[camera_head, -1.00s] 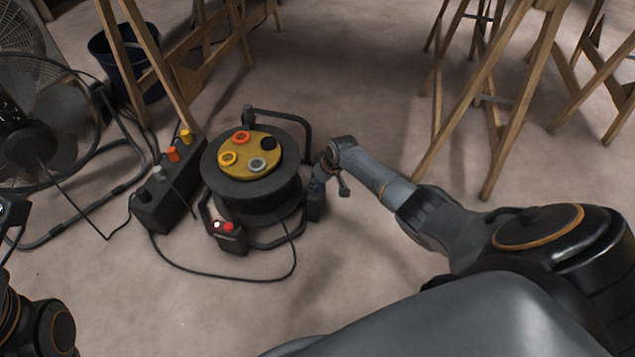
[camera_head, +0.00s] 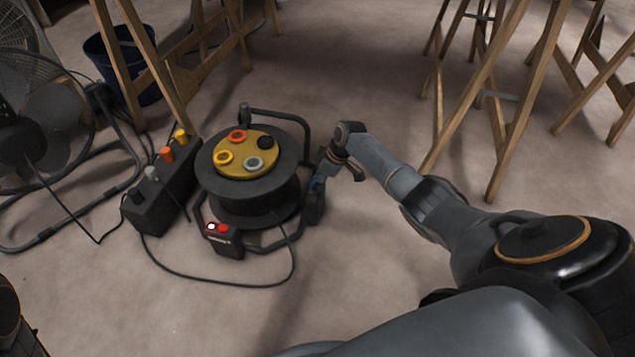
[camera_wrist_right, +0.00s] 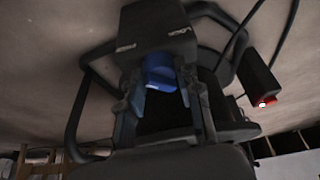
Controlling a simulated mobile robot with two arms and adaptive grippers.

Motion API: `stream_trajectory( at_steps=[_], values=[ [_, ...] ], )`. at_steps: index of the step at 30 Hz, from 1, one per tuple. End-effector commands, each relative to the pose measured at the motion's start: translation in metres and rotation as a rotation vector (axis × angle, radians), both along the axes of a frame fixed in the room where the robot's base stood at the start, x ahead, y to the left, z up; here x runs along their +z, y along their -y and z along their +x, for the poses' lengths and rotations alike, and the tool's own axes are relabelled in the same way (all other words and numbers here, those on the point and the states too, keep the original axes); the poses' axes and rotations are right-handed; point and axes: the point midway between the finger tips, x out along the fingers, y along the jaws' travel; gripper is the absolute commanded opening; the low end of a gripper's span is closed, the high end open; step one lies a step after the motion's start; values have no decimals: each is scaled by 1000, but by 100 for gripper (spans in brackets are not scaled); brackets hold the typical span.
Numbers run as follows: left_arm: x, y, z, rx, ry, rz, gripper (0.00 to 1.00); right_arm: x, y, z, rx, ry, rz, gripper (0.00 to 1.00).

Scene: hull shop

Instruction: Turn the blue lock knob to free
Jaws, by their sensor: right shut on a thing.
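The blue lock knob (camera_wrist_right: 160,72) is on a black box (camera_wrist_right: 153,27) with white lettering on the cable reel's frame, seen in the wrist view. My right gripper (camera_wrist_right: 160,84) is shut on the knob, one finger at each side. In the head view the same gripper (camera_head: 321,181) is at the right side of the cable reel (camera_head: 250,185), and only a speck of blue shows there. The knob's pointer and its exact angle cannot be made out. My left gripper is out of view.
A black box with a lit button and a red button (camera_head: 224,240) is at the reel's front. A power strip with coloured plugs (camera_head: 160,190) and a fan (camera_head: 45,120) stand left. Wooden trestles (camera_head: 480,90) stand behind. A cable loops over the floor in front.

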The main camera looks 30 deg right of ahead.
Motion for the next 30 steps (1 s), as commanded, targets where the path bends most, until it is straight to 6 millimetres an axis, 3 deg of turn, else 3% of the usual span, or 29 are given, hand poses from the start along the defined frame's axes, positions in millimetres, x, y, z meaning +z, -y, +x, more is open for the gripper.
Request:
stream_trajectory(
  at_steps=[9, 10, 12, 13, 23, 30],
  values=[
    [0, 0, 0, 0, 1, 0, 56, -1, 0, -1, 2, -2, -2, 3],
    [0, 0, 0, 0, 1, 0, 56, -1, 0, -1, 2, -2, -2, 40],
    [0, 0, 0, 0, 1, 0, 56, -1, 0, -1, 2, -2, -2, 55],
    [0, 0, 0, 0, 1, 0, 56, -1, 0, -1, 1, -3, -2, 57],
    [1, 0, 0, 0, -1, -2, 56, 1, 1, -1, 1, 0, -1, 57],
    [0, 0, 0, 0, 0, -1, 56, 23, 8, -7, 1, 1, -3, 57]
  ],
)
